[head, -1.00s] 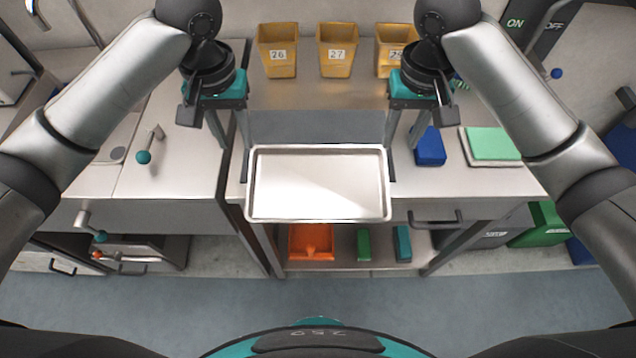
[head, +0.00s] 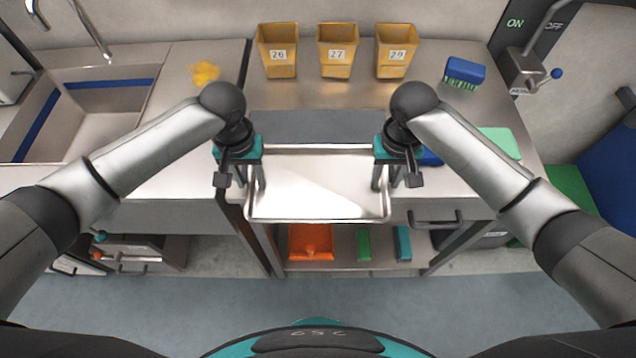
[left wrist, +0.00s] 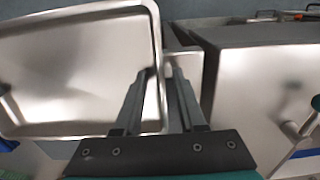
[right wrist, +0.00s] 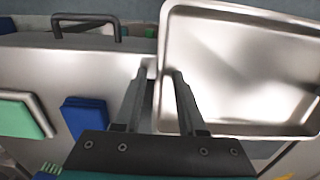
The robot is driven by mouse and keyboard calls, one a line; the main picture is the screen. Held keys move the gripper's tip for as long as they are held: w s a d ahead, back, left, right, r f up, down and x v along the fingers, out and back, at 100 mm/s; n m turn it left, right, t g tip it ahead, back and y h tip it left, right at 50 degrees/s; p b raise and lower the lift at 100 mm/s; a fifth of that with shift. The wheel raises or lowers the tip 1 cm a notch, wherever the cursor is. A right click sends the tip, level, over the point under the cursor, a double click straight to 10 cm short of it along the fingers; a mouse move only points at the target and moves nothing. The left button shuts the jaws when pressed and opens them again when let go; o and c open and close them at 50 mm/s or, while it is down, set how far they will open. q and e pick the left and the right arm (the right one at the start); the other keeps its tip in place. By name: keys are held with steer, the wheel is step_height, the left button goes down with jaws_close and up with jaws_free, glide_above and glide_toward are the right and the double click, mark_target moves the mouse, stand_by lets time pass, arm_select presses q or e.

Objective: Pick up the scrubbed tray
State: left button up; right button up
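The scrubbed tray (head: 315,185) is a shallow, bare silver metal tray with a raised rim. It lies level at the front edge of the steel bench, partly overhanging it. My left gripper (head: 255,187) points down at the tray's left rim, and my right gripper (head: 384,187) at its right rim. In the left wrist view, the left fingers (left wrist: 160,75) are apart, with the tray's rim (left wrist: 157,40) running between them. In the right wrist view, the right fingers (right wrist: 157,75) are also apart on either side of the rim (right wrist: 163,45). Contact cannot be told.
Yellow bins 26 (head: 278,45), 27 (head: 338,45) and a third (head: 396,45) stand at the back. A sink (head: 100,110) is at left. An orange item (head: 310,242) sits on the shelf below.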

arm_select(q)
steer(key=shift+c, duration=0.2)
arm_select(e)
steer(key=shift+c, duration=0.2)
arm_select(q)
steer(key=c, duration=0.6)
arm_select(e)
steer(key=c, duration=0.6)
steer(key=shift+r, duration=0.1)
